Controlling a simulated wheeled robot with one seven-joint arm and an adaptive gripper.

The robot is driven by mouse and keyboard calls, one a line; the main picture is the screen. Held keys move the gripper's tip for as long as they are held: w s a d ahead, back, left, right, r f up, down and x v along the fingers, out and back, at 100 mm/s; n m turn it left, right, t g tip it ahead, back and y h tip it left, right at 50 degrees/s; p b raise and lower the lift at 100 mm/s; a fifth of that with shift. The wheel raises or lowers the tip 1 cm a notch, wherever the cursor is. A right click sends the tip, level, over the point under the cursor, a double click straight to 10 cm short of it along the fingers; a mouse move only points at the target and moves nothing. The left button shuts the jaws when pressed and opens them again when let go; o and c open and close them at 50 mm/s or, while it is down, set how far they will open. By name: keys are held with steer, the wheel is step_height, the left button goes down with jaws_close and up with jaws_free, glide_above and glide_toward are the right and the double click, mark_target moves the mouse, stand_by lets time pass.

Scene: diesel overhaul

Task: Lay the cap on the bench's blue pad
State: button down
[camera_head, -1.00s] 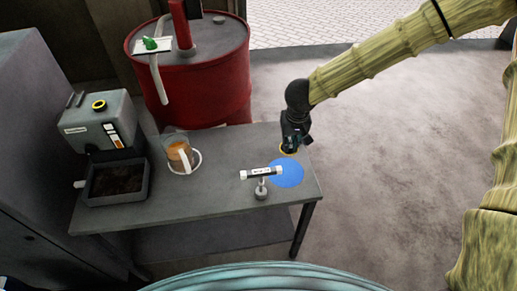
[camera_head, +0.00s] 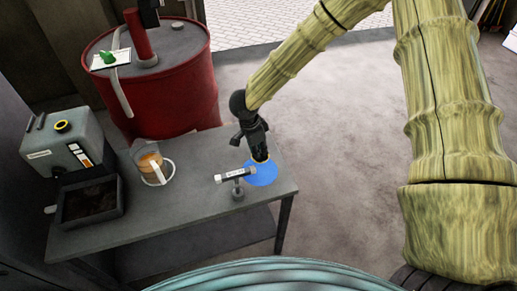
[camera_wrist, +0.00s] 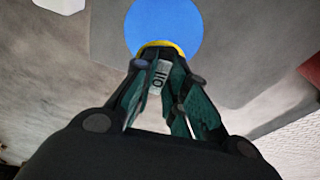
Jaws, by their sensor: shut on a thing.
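The cap (camera_wrist: 158,75) has a yellow rim and a pale top marked "OIL". It sits between the fingers of my gripper (camera_wrist: 160,88), which is shut on it. In the head view my gripper (camera_head: 260,157) points down over the bench's blue pad (camera_head: 262,177), near its back edge. Only a sliver of the cap's yellow rim shows there. The round blue pad also shows in the wrist view (camera_wrist: 165,18), just beyond the cap. I cannot tell whether the cap touches the pad.
A white-ended tube (camera_head: 220,178) on a small grey stand (camera_head: 238,192) is left of the pad. A jug (camera_head: 151,165) stands further left on the bench (camera_head: 200,205). A grey machine (camera_head: 65,145) with a yellow ring is at the far left. A red drum (camera_head: 165,90) is behind.

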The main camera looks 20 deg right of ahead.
steer(key=shift+f+m, duration=0.35)
steer(key=shift+m, duration=0.35)
step_height(320, 180, down, 6)
steer(key=b, duration=0.7)
steer(key=shift+f, duration=0.25)
steer(key=c, duration=1.3)
jaws_free()
steer(key=shift+c, duration=0.2)
steer(key=shift+r, duration=0.15)
step_height(320, 180, up, 12)
steer(key=a, duration=0.2)
steer(key=shift+a+f, duration=0.15)
steer(key=shift+f, duration=0.05)
